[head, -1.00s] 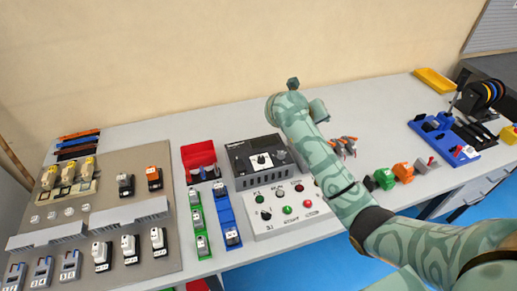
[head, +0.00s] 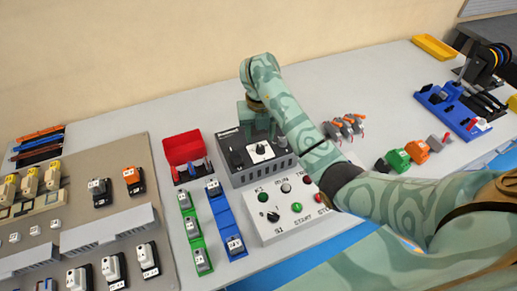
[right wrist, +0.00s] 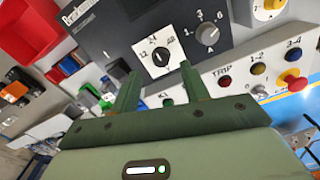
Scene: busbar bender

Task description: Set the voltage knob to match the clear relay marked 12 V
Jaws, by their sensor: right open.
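The voltage knob (right wrist: 160,58) is small and black on a white plate marked 12 at left, 24 at top and 48 at right; its exact pointing is hard to read. It sits on a dark power unit (right wrist: 95,42), which also shows in the head view (head: 236,170). My right gripper (right wrist: 162,80) is open and empty, its two fingers apart just below the knob plate and not visibly touching it. In the head view my right forearm partly hides the gripper. Relays (head: 235,244) stand on the blue rail, with labels too small to read. My left gripper is out of view.
A grey knob (right wrist: 208,34) with an A scale sits right of the voltage knob. A white control panel (head: 280,226) with coloured buttons is in front of the unit. A red bin (head: 183,148) stands left of it. Relays on a green rail (head: 202,262) stand nearby.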

